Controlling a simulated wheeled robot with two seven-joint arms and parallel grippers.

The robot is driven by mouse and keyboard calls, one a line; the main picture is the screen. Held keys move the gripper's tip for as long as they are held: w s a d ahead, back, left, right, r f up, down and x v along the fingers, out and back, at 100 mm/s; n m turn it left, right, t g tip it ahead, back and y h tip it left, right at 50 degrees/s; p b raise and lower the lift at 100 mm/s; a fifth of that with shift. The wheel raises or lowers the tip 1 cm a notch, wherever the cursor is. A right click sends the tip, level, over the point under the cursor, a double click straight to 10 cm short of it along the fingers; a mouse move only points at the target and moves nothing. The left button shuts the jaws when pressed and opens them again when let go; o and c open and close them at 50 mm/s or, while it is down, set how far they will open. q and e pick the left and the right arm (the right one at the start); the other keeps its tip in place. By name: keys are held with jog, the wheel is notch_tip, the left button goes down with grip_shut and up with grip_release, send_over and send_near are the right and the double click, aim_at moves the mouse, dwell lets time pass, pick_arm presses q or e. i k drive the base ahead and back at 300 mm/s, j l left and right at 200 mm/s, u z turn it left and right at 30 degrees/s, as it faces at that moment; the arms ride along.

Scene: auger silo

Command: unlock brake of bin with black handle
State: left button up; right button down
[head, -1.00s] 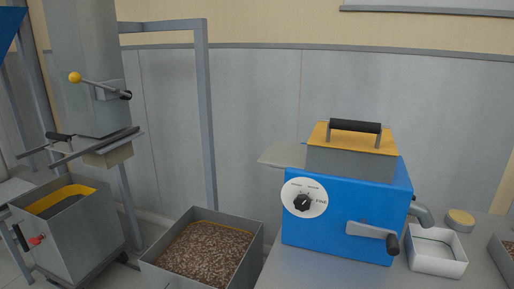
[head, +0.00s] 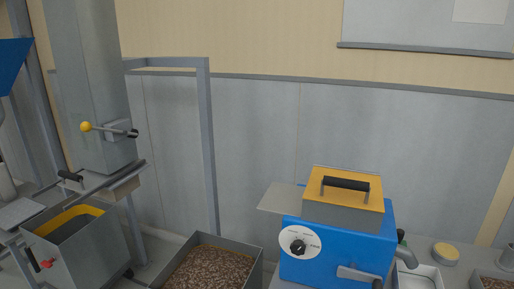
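A grey bin (head: 92,254) with a yellow inner rim stands at the lower left, under the tall grey silo column (head: 97,85). The bin's lower part is cut off by the frame's bottom edge. Neither of my grippers shows in the head view.
An open grey box of brown pellets (head: 214,266) stands right of the bin. A blue machine (head: 335,245) with a dial and crank is on the right bench. A grey frame post (head: 208,150) stands behind.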

aim_at(47, 264)
jog(key=u, duration=1.55)
jog(key=z, duration=0.35)
jog(key=i+j+z, duration=0.2)
jog(key=z, duration=0.2)
jog(key=i+j+z, duration=0.1)
jog(key=j+z, duration=0.25)
jog(key=i+j, duration=0.15)
jog(key=j, duration=0.3)
jog(key=i+j+z, duration=0.15)
jog(key=j, duration=0.25)
jog(key=i+j, duration=0.1)
jog(key=j, duration=0.35)
jog(key=i+j+z, duration=0.15)
jog(key=j, duration=0.75)
jog(key=i+l, duration=0.15)
jog(key=i, duration=0.15)
jog(key=z, duration=0.05)
